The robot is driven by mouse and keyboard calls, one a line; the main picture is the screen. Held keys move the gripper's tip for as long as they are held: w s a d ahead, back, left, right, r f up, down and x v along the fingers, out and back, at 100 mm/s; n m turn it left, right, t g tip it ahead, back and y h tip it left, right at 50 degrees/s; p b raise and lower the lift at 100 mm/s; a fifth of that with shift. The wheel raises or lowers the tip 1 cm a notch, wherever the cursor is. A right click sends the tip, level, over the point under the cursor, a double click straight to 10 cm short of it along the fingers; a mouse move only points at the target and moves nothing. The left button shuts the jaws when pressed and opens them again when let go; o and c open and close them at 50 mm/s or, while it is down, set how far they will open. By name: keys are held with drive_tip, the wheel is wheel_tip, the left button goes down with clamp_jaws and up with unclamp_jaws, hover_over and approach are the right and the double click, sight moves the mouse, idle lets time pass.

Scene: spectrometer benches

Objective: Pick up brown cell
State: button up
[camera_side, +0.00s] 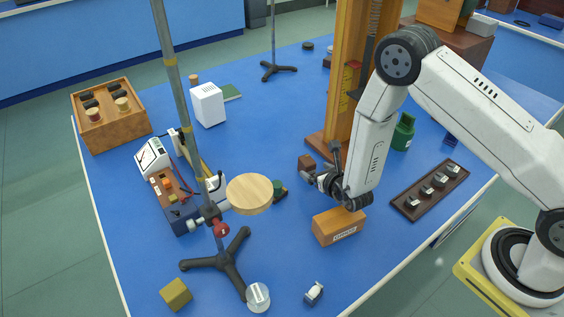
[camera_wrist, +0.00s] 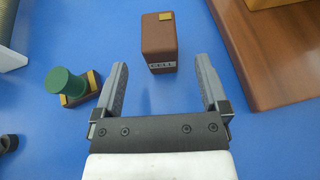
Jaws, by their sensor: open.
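The brown cell (camera_wrist: 158,42) is a small brown block with a label reading "CELL" and a yellow patch on top. It stands upright on the blue table ahead of my gripper (camera_wrist: 163,78), a little beyond the fingertips and roughly centred between them. My gripper is open and empty, its two grey fingers spread apart. In the side view the brown cell (camera_side: 306,163) stands at the left of my gripper (camera_side: 314,176), near the foot of the wooden column. I cannot tell the exact height of the fingers above the table.
A green knob on a dark base (camera_wrist: 65,85) stands left of my gripper. The wooden column's base (camera_wrist: 275,60) is close on the right. An orange-brown box (camera_side: 339,226) sits below my wrist. A round wooden disc (camera_side: 249,193) on a stand is at the left.

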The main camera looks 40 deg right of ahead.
sight(311, 169)
drive_tip(key=shift+x, duration=2.55)
drive_tip(key=shift+s+f, duration=0.1)
drive_tip(key=shift+f, duration=0.05)
clamp_jaws()
